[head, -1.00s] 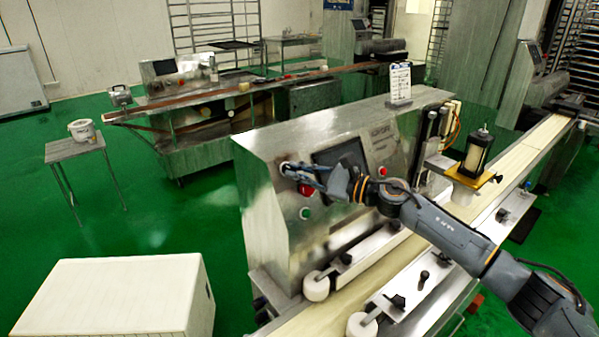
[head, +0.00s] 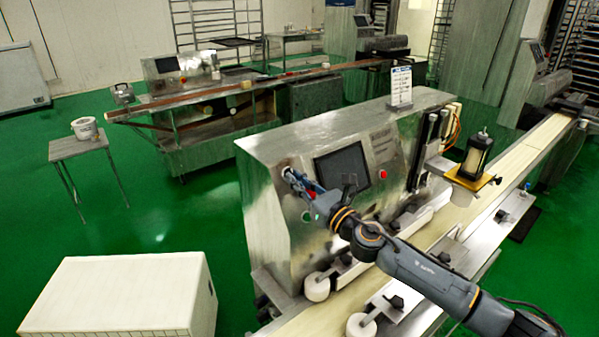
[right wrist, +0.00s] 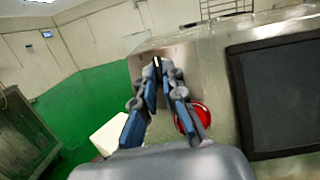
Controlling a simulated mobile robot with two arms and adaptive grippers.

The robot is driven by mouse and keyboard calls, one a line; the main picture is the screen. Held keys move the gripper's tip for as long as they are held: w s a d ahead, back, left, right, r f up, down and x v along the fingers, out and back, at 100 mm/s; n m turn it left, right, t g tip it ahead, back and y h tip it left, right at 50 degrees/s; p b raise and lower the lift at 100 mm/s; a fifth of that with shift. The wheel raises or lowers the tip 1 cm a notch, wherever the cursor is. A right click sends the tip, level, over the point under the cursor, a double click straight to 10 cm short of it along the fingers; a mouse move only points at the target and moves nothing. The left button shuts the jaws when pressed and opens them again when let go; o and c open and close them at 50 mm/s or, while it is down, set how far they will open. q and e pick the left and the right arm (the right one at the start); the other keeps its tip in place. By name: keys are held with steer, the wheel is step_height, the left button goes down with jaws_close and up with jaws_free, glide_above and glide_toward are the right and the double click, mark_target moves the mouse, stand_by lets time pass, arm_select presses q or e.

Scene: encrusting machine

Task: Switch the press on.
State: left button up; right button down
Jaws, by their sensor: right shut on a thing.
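The press is the steel machine (head: 262,180) in the middle of the head view, with a sloped front panel. In the right wrist view the fingertips (right wrist: 158,68) meet at a small dark part on the steel. A red button (right wrist: 193,117) lies just beside the right finger. My left gripper is out of view.
A conveyor belt (head: 345,314) runs along the press front, with white rollers (head: 316,287) beside it. A white box (head: 120,290) stands at the lower left. A small table (head: 78,146) with a white pot stands on open green floor.

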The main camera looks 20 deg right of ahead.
steer(key=m+h+p, duration=0.1)
steer(key=m, duration=0.1)
steer(key=m+h+p, duration=0.1)
steer(key=m+h, duration=0.1)
steer(key=m+h+p, duration=0.1)
steer(key=m+p, duration=0.1)
steer(key=m, duration=0.1)
steer(key=shift+s+a+r+t+h, duration=0.1)
steer(key=shift+a+r+t+h, duration=0.15)
steer(key=shift+a+t+h, duration=0.15)
steer(key=shift+a+m+g+h+p, duration=0.15)
steer(key=shift+m+g+h+p, duration=0.15)
steer(key=shift+m+h+p, duration=1)
steer(key=shift+a+m+g+h+p, duration=0.1)
steer(key=shift+m+g+h+p, duration=0.35)
steer(key=shift+m, duration=1.55)
steer(key=shift+h, duration=0.35)
steer(key=c, duration=1.4)
jaws_free()
steer(key=shift+c, duration=0.2)
